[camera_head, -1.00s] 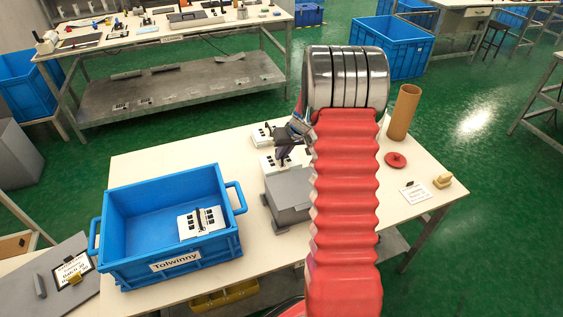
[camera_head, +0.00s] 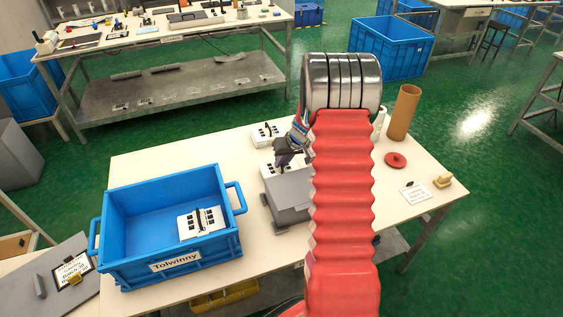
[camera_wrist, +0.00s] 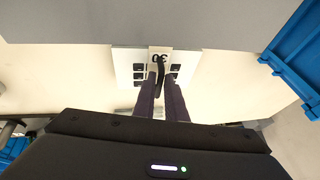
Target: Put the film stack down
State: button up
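My gripper (camera_head: 285,162) is over the table, behind a grey box. In the wrist view its two dark fingers (camera_wrist: 162,92) are close together on the black upright handle (camera_wrist: 160,70) of a white film stack (camera_wrist: 123,62) with black key squares and the number 30. This held film stack also shows in the head view (camera_head: 268,171), partly hidden by the grey box and my arm. I cannot tell if it touches the table. A second film stack (camera_head: 259,140) lies farther back on the table. A third film stack (camera_head: 188,228) lies in the blue bin (camera_head: 170,264) labelled Tolwinny.
The grey box (camera_head: 290,200) stands close in front of the held stack. A brown tube (camera_head: 403,113), a white bottle, a red disc (camera_head: 396,160), a card and a tan block (camera_head: 443,181) are on the right. The table (camera_head: 145,165) is bare behind the bin.

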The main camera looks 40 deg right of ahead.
jog(key=o, duration=0.3)
jog(key=shift+r, duration=0.1)
jog(key=v, duration=1.2)
dwell(0.6)
